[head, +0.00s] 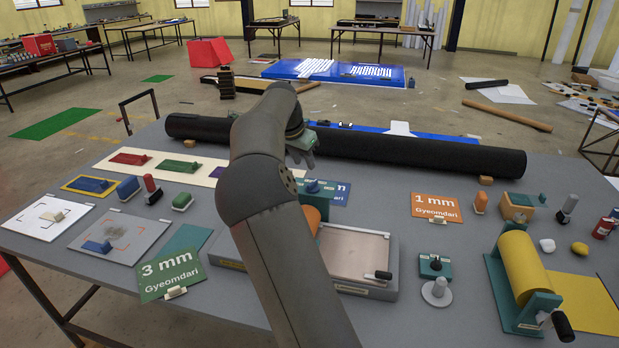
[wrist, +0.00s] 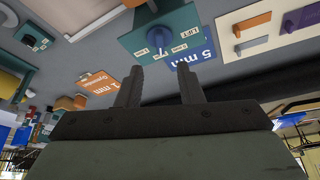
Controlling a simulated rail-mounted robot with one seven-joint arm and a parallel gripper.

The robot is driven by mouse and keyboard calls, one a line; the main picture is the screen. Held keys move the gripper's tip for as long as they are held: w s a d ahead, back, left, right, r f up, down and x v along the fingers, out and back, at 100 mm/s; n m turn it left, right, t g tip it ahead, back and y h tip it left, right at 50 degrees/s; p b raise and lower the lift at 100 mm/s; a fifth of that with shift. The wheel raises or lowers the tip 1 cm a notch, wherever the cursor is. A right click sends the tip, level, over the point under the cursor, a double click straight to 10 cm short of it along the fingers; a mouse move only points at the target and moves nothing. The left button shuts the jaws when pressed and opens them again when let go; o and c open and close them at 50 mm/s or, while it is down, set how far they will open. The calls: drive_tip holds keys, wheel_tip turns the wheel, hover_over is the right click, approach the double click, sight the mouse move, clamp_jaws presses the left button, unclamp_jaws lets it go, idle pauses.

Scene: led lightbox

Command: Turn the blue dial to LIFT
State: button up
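The blue dial (wrist: 158,36) sits on a teal plate (wrist: 135,42) with small white labels around it. The LIFT label is at the right of the dial in the wrist view; the other labels and the dial's pointing direction are too small to read surely. In the head view the blue dial (head: 313,186) is just beyond my forearm, partly hidden by it. My gripper (wrist: 159,88) is open and empty, its two fingers apart, with the dial beyond the fingertips and not touched. In the head view my gripper (head: 303,152) is above the table's far middle.
A blue 5 mm sign (wrist: 203,48) is beside the dial plate. An orange 1 mm sign (head: 437,207) stands to the right. A long black roll (head: 430,152) lies along the table's back. A yellow roller (head: 523,265) and a second teal dial block (head: 436,265) are at the right.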

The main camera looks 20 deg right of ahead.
sight(312, 183)
drive_tip(key=p+x, duration=0.2)
drive_tip(key=x, duration=0.7)
drive_tip(key=shift+f, duration=0.1)
clamp_jaws()
